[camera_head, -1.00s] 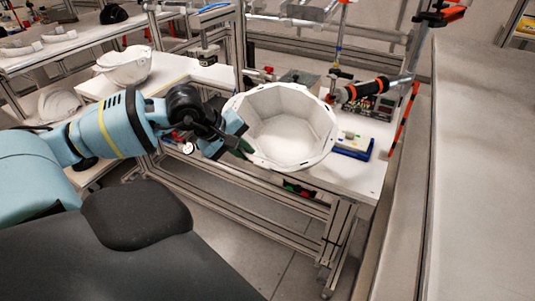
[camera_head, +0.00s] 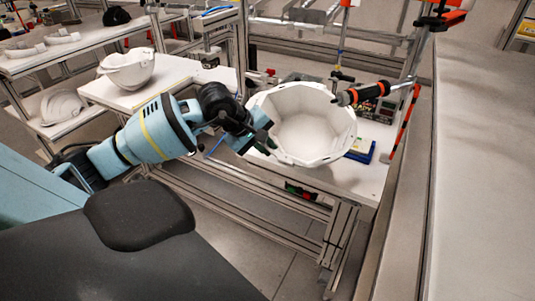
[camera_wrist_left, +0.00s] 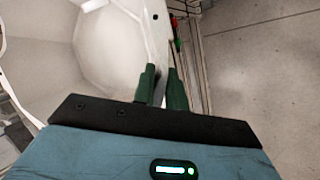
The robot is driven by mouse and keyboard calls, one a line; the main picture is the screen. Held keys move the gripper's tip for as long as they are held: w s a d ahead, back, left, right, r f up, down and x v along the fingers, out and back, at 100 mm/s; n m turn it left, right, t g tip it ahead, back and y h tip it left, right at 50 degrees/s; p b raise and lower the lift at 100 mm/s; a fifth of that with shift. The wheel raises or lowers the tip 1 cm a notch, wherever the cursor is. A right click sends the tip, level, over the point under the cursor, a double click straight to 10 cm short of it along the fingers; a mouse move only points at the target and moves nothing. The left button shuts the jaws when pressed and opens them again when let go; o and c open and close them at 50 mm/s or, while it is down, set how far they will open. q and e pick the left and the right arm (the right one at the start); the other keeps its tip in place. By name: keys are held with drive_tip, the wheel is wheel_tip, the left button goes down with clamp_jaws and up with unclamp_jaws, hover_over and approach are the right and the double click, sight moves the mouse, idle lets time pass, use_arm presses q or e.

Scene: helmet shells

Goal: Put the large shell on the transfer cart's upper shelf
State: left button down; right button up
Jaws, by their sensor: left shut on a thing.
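The large shell (camera_head: 305,127) is a white, faceted, open bowl in the head view, tilted with its hollow facing me. My left gripper (camera_head: 266,143) is shut on its left rim. In the left wrist view, the two dark green fingers (camera_wrist_left: 161,88) pinch the rim of the shell (camera_wrist_left: 105,50), whose inside fills the upper left. The shell is in front of and above a white workbench (camera_head: 355,180); whether it touches the bench is hard to tell. A shelved unit at the left has a white upper shelf (camera_head: 115,98); I cannot tell whether it is the transfer cart. My right gripper is not in view.
A white helmet shell (camera_head: 127,70) sits on the left unit's upper shelf, and another (camera_head: 61,106) lies lower. A blue tray (camera_head: 361,150) and an orange-and-black tool (camera_head: 362,93) are close to the held shell. A grey surface (camera_head: 485,180) runs along the right.

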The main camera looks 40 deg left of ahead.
use_arm(q)
drive_tip(key=shift+w+d, duration=0.15)
drive_tip(key=shift+w, duration=0.1)
drive_tip(key=shift+f+p, duration=0.35)
drive_tip(key=shift+f, duration=1.4)
drive_tip(key=shift+f, duration=0.15)
drive_tip(key=c, duration=1.4)
unclamp_jaws()
drive_tip(key=shift+c, duration=0.2)
